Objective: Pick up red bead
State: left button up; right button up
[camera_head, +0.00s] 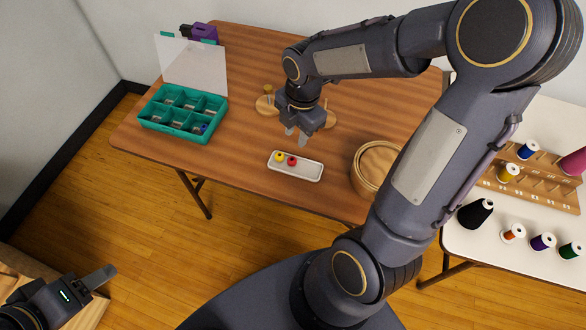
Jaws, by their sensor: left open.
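The red bead (292,161) lies in a small white tray (310,171) on the wooden table. A yellow bead (279,157) is close beside it on its left. My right gripper (297,138) points down just above and behind the tray, near the beads and apart from them. Its two fingers look parted with nothing visible between them. My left gripper (104,277) is at the lower left, open, away from the table and holding nothing visible.
A teal compartment box (172,129) with a raised clear lid stands at the table's left. A round container (371,169) is right of the tray. Round wooden pieces (265,106) with pegs stand behind my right gripper. A white table (495,262) with thread spools is at right.

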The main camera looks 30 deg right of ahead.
aim_at(292, 157)
jog(key=f+n, duration=0.1)
jog(key=f, duration=0.3)
jog(key=w+f+n, duration=0.1)
jog(key=f+n, duration=0.1)
jog(key=f, duration=0.2)
jog(key=f+n+b, duration=0.1)
jog(key=f, duration=0.3)
jog(key=shift+w+a+n+g+h, duration=0.1)
jog(key=shift+w+n+g+h, duration=0.2)
jog(key=shift+w+g, duration=0.1)
jog(key=shift+w+f, duration=0.1)
jog(key=shift+f, duration=0.4)
jog(key=c, duration=0.6)
